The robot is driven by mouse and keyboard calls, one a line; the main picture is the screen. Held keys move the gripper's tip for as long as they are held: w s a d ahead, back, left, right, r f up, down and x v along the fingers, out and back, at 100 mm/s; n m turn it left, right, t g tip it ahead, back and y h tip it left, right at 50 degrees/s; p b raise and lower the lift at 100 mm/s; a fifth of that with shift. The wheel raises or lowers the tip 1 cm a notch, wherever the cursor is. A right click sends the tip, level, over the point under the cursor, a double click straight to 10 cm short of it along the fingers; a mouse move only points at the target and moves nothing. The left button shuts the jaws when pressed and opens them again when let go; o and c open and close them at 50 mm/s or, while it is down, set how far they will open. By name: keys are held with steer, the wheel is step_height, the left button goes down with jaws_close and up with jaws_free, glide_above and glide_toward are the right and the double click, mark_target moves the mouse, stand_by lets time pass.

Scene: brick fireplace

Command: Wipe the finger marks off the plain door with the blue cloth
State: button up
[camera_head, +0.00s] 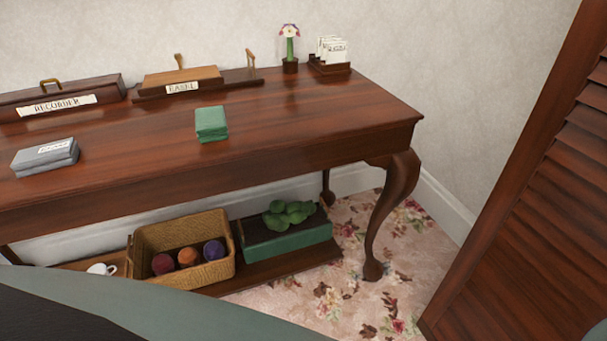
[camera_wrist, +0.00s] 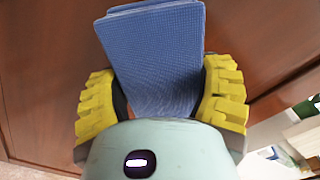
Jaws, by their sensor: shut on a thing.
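The blue cloth (camera_wrist: 155,55) is a folded, textured pad in the wrist view. My gripper (camera_wrist: 160,95) has its yellow ridged fingers shut on the cloth, one on each side, and the cloth extends beyond them. Behind the cloth is a smooth reddish-brown wooden surface (camera_wrist: 60,60), perhaps the plain door. I cannot tell whether the cloth touches it, and I make out no finger marks. In the head view a louvred wooden door (camera_head: 540,230) stands at the right; my gripper and the blue cloth are not in that view.
A wooden table (camera_head: 300,110) carries a green folded cloth (camera_head: 211,123), a grey labelled one (camera_head: 45,157), a recorder case (camera_head: 60,98), an easel (camera_head: 185,77) and a potted flower (camera_head: 290,50). Below are a wicker basket (camera_head: 150,240) and green box (camera_head: 290,245). Floral carpet (camera_head: 340,300) is clear at right.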

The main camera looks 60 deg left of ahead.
steer(key=shift+s+d+b, duration=0.2)
steer(key=shift+d+b, duration=0.35)
steer(key=shift+d, duration=0.2)
steer(key=shift+s+d+b, duration=0.2)
steer(key=shift+d+b, duration=0.3)
steer(key=shift+d, duration=0.25)
steer(key=shift+s+d+r, duration=0.1)
steer(key=shift+d, duration=0.3)
steer(key=shift+s+d+f+b, duration=0.1)
steer(key=shift+d+f+b, duration=0.1)
steer(key=shift+d+b, duration=0.45)
steer(key=shift+d+r+b, duration=0.25)
steer(key=shift+r+b, duration=0.1)
steer(key=shift+w+a+f+p, duration=0.1)
steer(key=shift+w+a+p, duration=0.15)
steer(key=shift+a, duration=0.35)
steer(key=shift+w+a+f+p, duration=0.15)
steer(key=shift+a+p, duration=0.2)
steer(key=shift+a, duration=0.25)
steer(key=shift+w+a+r+p, duration=0.1)
steer(key=shift+w+a+p, duration=0.15)
steer(key=shift+a+p, duration=0.6)
steer(key=shift+w+a+f+p, duration=0.1)
steer(key=shift+w+a+p, duration=0.1)
steer(key=shift+a, duration=1.3)
steer(key=shift+w+a+r+p, duration=0.1)
steer(key=shift+w+a+p, duration=0.15)
steer(key=shift+a+p, duration=0.6)
steer(key=shift+a+b, duration=0.3)
